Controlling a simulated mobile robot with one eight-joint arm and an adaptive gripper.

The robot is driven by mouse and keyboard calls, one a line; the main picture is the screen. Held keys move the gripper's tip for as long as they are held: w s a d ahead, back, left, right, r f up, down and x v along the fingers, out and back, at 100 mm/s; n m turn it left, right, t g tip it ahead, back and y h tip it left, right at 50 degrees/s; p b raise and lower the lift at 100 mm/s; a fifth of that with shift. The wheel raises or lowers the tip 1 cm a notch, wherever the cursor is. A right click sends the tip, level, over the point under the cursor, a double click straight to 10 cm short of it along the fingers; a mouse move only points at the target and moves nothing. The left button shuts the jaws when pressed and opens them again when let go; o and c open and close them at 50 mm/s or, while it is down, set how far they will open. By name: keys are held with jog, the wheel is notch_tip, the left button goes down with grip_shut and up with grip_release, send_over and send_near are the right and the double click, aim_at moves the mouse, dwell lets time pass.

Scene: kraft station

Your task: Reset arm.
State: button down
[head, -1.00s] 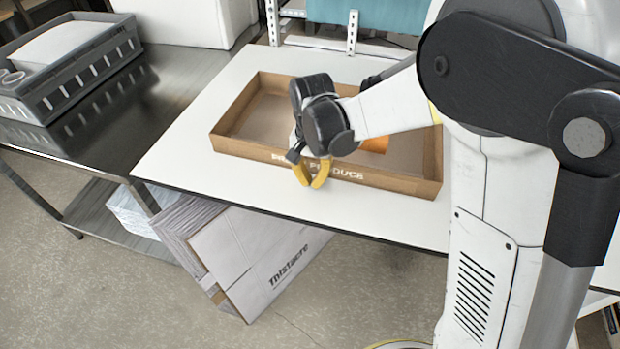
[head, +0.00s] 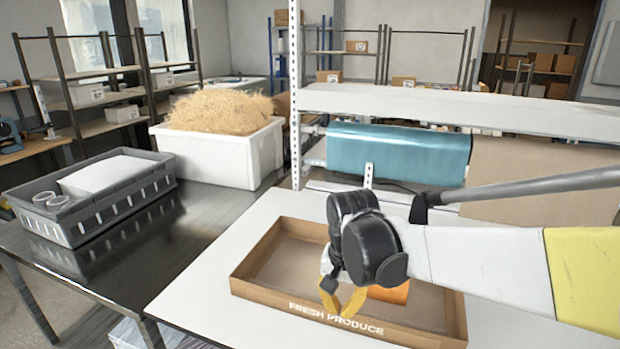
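My gripper (head: 343,300) has yellow fingers and hangs at the front wall of a shallow cardboard tray (head: 262,293) marked "FRESH PRODUCE". The tray lies on a white table. The two fingers look spread apart, with nothing seen between them. My arm reaches in from the right and hides part of the tray's inside. An orange thing (head: 392,293) lies in the tray behind my gripper, partly hidden, so I cannot tell what it is.
A grey crate (head: 92,210) with a white pad stands on the dark metal table at left. A white bin (head: 232,158) of straw-like filling stands behind. Teal and brown rolls hang under a white shelf (head: 450,105) beyond the tray. White tabletop is clear left of the tray.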

jog(key=s+d+n+t+b, duration=0.3)
jog(key=s+d+t, duration=0.3)
jog(key=s+d, duration=0.6)
jog(key=s+b, duration=0.1)
jog(key=s, duration=0.1)
jog(key=shift+s+d, duration=0.15)
jog(key=shift+s, duration=0.15)
jog(key=shift+r, duration=0.1)
